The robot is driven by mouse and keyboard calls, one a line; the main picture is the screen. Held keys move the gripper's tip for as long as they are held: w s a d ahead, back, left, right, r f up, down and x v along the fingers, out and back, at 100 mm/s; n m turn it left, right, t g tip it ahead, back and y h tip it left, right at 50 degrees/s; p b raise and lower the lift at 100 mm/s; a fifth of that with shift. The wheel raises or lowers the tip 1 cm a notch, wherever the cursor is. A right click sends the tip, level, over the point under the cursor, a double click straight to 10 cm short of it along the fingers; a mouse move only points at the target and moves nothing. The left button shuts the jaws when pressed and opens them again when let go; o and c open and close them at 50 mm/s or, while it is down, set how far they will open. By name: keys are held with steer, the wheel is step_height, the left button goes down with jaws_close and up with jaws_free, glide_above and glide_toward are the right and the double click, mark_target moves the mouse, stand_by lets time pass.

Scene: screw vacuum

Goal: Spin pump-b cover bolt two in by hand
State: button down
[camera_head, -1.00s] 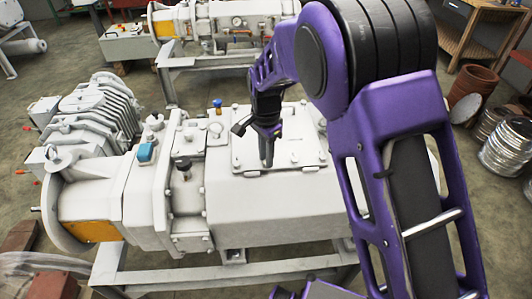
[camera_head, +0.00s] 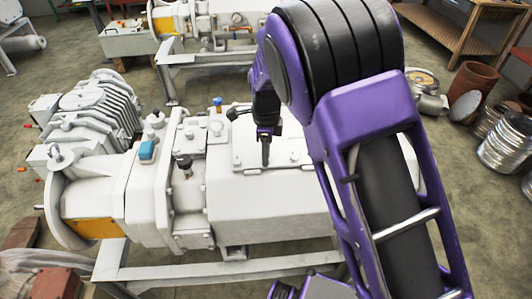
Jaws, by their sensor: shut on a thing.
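The near pump (camera_head: 270,205) is a pale grey machine on a steel frame. Its flat cover plate (camera_head: 245,153) lies on top, with small bolts near its edges. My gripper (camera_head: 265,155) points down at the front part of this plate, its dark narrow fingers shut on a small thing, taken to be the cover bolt. The bolt is too small and hidden by the fingers to make out. I cannot tell whether its tip is in a hole. My purple arm hides the right part of the plate and pump.
A blue cap (camera_head: 147,150), a dark knob (camera_head: 185,164) and a blue-topped fitting (camera_head: 217,103) stand up on the pump left of my gripper. A second pump (camera_head: 205,22) stands behind. Metal drums (camera_head: 507,145) stand on the floor at right.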

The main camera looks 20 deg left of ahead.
steer(key=shift+w+a+r, duration=0.15)
steer(key=shift+a+r, duration=0.05)
steer(key=shift+r, duration=0.1)
steer(key=c, duration=1)
jaws_free()
steer(key=shift+c, duration=0.2)
steer(key=o, duration=0.4)
steer(key=shift+d+f, duration=0.1)
steer(key=shift+f, duration=0.05)
steer(key=shift+c, duration=0.2)
step_height(320, 180, up, 18)
steer(key=shift+f, duration=0.25)
steer(key=shift+d, duration=0.15)
